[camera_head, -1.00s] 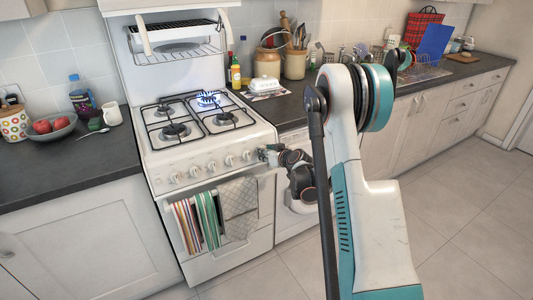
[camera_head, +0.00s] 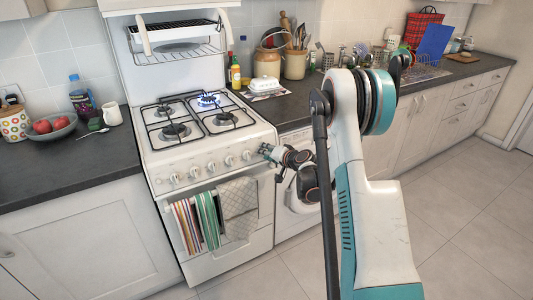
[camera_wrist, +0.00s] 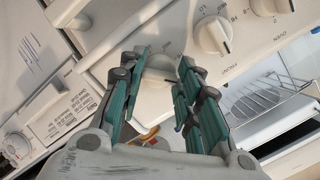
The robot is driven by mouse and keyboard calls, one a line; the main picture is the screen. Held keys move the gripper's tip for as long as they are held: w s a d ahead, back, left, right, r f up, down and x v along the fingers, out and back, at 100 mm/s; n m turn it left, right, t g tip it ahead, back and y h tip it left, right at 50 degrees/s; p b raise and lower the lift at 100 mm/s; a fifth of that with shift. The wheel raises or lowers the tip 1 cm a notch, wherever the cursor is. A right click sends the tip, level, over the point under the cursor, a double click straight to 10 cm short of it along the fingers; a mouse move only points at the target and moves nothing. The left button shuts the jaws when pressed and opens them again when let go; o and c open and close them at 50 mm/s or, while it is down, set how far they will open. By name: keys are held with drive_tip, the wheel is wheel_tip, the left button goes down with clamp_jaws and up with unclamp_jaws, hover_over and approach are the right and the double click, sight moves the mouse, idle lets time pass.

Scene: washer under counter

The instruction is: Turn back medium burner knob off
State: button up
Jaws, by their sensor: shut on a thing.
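The white stove (camera_head: 205,150) has a row of white knobs along its front panel. A blue flame burns on the back right burner (camera_head: 208,98); the other burners show no flame. My gripper (camera_head: 267,150) is at the right end of the knob row. In the wrist view, the teal fingers of my gripper (camera_wrist: 162,64) are on either side of a white knob (camera_wrist: 158,70) and shut on it. The fingers partly hide this knob. The neighbouring knob (camera_wrist: 213,36) with printed marks is apart from the fingers.
Striped towels (camera_head: 196,222) and a pale cloth (camera_head: 238,208) hang on the oven door below the knobs. A washer (camera_head: 297,190) is under the counter to the right. The tiled floor in front is clear.

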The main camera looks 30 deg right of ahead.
drive_tip(key=shift+m+t+y, duration=0.3)
drive_tip(key=shift+m+t, duration=0.2)
drive_tip(key=shift+m, duration=3.3)
drive_tip(key=shift+f, duration=0.1)
drive_tip(key=o, duration=1.1)
drive_tip(key=v, duration=1.2)
